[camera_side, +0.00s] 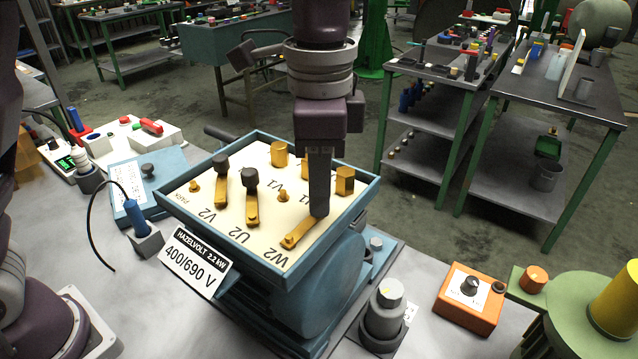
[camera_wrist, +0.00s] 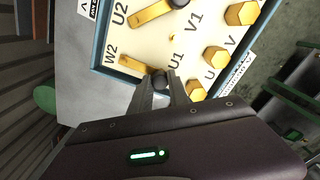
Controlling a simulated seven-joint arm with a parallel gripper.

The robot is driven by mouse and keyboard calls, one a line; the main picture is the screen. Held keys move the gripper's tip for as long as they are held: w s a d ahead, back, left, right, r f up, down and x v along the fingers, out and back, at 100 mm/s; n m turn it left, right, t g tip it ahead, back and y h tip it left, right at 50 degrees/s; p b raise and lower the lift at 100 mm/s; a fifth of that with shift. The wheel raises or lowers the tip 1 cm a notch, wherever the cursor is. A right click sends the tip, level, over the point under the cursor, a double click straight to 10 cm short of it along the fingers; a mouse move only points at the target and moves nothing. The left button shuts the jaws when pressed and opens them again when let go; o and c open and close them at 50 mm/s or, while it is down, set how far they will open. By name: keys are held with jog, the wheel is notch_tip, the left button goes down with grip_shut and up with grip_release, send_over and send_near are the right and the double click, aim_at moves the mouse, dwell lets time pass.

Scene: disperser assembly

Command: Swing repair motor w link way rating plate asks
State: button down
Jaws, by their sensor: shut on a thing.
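An open blue terminal box (camera_side: 262,265) with a cream board sits on the motor (camera_side: 318,290). Its rating plate (camera_side: 197,263) reads "HAZELVOLT 2.2 kW 400/690 V". My gripper (camera_side: 319,212) reaches down over the front right of the board. Its fingers are shut on the dark knob (camera_wrist: 160,80) of the brass W2 link (camera_side: 298,235). That link lies slanted beside the W2 label, also in the wrist view (camera_wrist: 130,62). The V2 link (camera_side: 221,190) and U2 link (camera_side: 252,207) lie roughly parallel, each with a dark knob. My fingers hide the W2 link's far end.
Tall brass hex posts (camera_side: 345,181) stand along the back of the board, close behind my fingers. Short brass studs (camera_side: 194,186) show between the links. A grey cylinder fitting (camera_side: 384,310) and an orange box with a dial (camera_side: 470,300) stand at right. A blue plug (camera_side: 138,218) stands left.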

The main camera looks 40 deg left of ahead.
jog(key=shift+d+r, duration=0.1)
jog(key=c, duration=1.3)
grip_release()
jog(key=shift+o, duration=0.2)
notch_tip(320, 180, up, 7)
jog(key=s+a+r+n+t, duration=0.2)
jog(key=s+a+n, duration=0.3)
jog(key=a, duration=0.4)
jog(key=s+a+f+n+t, duration=0.1)
jog(key=s+a+f+n, duration=0.2)
jog(key=s+a+f, duration=0.1)
jog(key=s+a+f+n+t, duration=0.2)
jog(key=s+a+f+n, duration=0.1)
jog(key=s, duration=0.6)
jog(key=a+f, duration=0.1)
jog(key=a, duration=0.1)
jog(key=shift+a+f+t, duration=0.3)
jog(key=shift+a+f, duration=0.05)
